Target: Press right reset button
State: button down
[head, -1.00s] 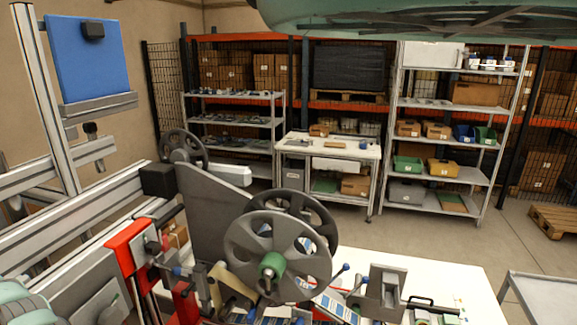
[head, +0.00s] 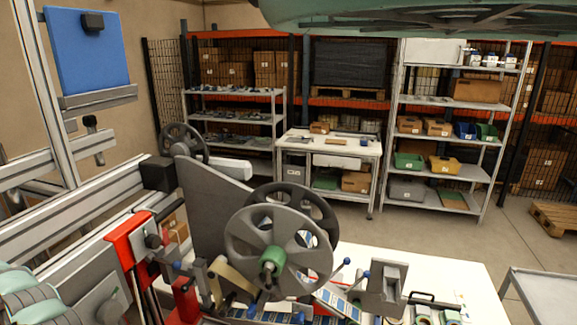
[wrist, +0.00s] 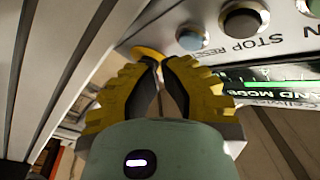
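In the wrist view a light panel carries a blue round reset button (wrist: 192,38) with the label RESET beside it. A dark grey stop button (wrist: 243,18) with the label STOP sits to its right. My gripper (wrist: 153,62) has yellow fingers with black pads, and their tips meet with nothing seen between them. The tips are just left of and below the reset button in the picture and look apart from it. The head view does not show the gripper or the buttons.
A screen (wrist: 275,85) with a green bar lies right of the fingers. A yellow piece (wrist: 147,51) shows just beyond the fingertips. In the head view, grey reels (head: 300,235) and a red bracket (head: 124,232) stand on the machine.

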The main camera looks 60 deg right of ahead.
jog(key=shift+d, duration=0.15)
jog(key=s+d+b, duration=0.1)
jog(key=d+b, duration=0.1)
jog(key=s+d+b, duration=0.1)
jog(key=d+b, duration=0.1)
jog(key=shift+s, duration=0.4)
dwell(0.5)
